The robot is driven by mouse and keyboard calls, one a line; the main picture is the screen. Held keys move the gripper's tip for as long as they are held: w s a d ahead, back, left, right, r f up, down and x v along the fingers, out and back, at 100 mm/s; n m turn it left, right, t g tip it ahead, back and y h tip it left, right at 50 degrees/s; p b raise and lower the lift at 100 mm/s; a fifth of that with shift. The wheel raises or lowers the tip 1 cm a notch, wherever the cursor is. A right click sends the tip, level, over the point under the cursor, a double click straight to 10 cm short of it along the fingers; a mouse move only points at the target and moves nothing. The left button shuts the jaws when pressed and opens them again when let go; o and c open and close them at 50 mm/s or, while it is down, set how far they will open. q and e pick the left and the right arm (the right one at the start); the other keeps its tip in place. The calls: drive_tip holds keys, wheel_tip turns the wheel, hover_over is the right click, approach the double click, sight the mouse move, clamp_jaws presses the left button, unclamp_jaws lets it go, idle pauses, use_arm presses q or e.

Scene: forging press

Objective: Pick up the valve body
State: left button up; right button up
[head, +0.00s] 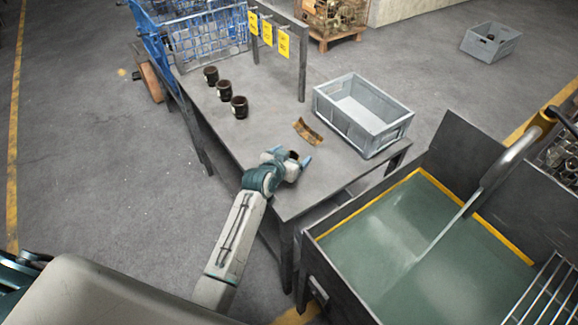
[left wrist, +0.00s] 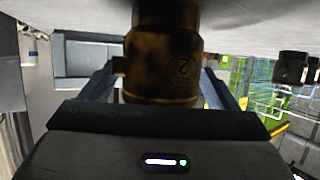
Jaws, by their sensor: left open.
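A dark brown, cylindrical valve body (left wrist: 165,65) with a small side stub and a mark like a "2" fills the middle of the left wrist view, which appears upside down. It stands between the two fingers of my left gripper (head: 292,156). The gripper is open, with its fingers on either side of the body. In the head view only a small dark part of this valve body (head: 293,155) shows between the fingers, near the table's front edge. Whether a finger touches it I cannot tell. My right gripper is not in view.
Three dark cylindrical parts (head: 223,90) stand in a row farther back on the grey table (head: 262,132). A curved brass-coloured piece (head: 307,131) lies just beyond my gripper. A grey crate (head: 362,115) stands to the right. A green-floored basin (head: 420,245) is at the right.

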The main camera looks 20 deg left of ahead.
use_arm(q)
drive_tip(key=c, duration=1.3)
drive_tip(key=shift+c, duration=0.2)
drive_tip(key=shift+r, duration=0.15)
